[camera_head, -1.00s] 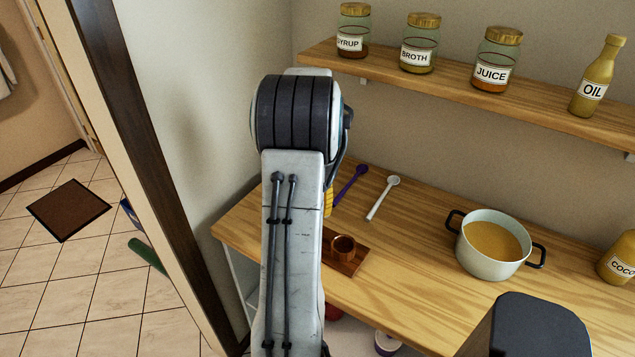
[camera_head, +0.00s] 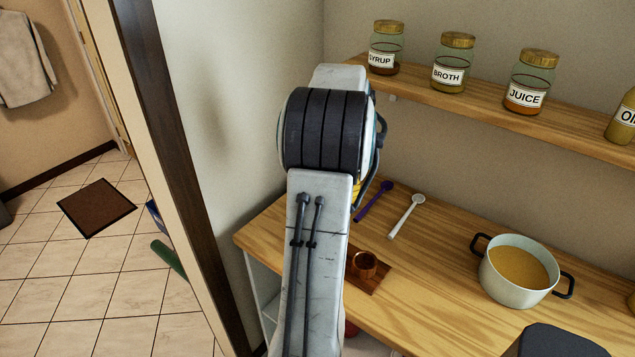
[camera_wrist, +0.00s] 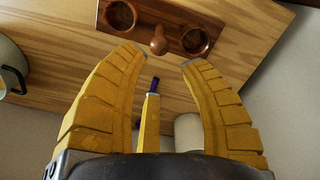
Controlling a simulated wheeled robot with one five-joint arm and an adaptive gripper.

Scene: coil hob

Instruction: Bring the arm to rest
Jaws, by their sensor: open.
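My arm rises through the middle of the head view, in front of the wall and the left end of the wooden counter (camera_head: 430,290). My gripper (camera_wrist: 160,62) shows in the wrist view with its yellow fingers spread apart and nothing between the tips. Beyond the fingertips is a dark wooden board (camera_wrist: 172,12) with round copper-coloured cups and a knob. In the head view my arm hides most of the gripper and part of the board (camera_head: 378,281).
A pot of orange-yellow liquid (camera_head: 517,268) stands on the counter. A purple spoon (camera_head: 373,202) and a white spoon (camera_head: 405,216) lie behind the board. A shelf (camera_head: 480,108) above holds labelled jars. A door frame (camera_head: 170,160) is at left, with open tiled floor beyond.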

